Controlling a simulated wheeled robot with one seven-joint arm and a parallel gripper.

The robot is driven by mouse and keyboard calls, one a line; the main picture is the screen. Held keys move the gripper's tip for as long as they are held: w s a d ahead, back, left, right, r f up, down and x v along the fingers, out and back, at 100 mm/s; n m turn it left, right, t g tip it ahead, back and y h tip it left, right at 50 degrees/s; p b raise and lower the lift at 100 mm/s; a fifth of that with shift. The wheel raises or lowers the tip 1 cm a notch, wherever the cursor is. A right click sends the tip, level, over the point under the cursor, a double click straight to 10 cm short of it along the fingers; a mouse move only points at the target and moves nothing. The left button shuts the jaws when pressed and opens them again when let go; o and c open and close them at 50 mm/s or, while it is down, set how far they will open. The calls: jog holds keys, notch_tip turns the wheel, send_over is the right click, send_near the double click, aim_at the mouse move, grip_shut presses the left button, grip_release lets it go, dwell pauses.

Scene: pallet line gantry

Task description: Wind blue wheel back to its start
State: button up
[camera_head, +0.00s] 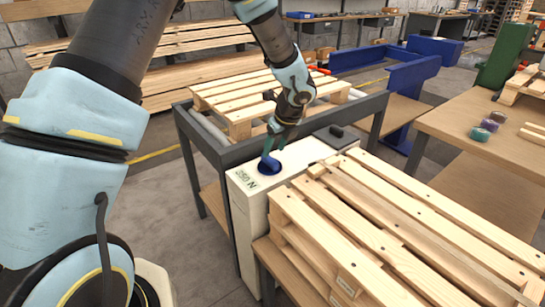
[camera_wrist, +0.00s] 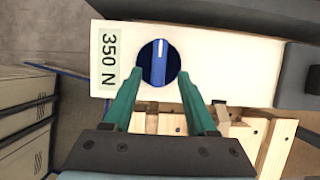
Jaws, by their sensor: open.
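The blue wheel (camera_head: 269,166) sits in the top of a pale box-like housing (camera_head: 246,181). In the wrist view the wheel (camera_wrist: 158,63) is a dark blue disc with a lighter blue raised bar and a white line on it, pointing roughly up and down in the picture. A green label beside it reads "350 N" (camera_wrist: 107,57). My gripper (camera_head: 270,146) is over the wheel, pointing down. In the wrist view its teal fingers (camera_wrist: 158,76) are apart, one on each side of the wheel's lower part. I cannot tell whether they touch it.
Stacked wooden pallets (camera_head: 400,225) stand right beside the housing at the front right. Another pallet (camera_head: 250,98) lies on a grey-framed conveyor (camera_head: 215,150) behind it. A dark block (camera_head: 338,136) sits at the housing's far end. Open floor (camera_head: 190,250) lies to the left.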

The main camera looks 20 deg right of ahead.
aim_at(270, 158)
jog(key=shift+x, duration=2.25)
jog(key=shift+a, duration=0.15)
grip_shut()
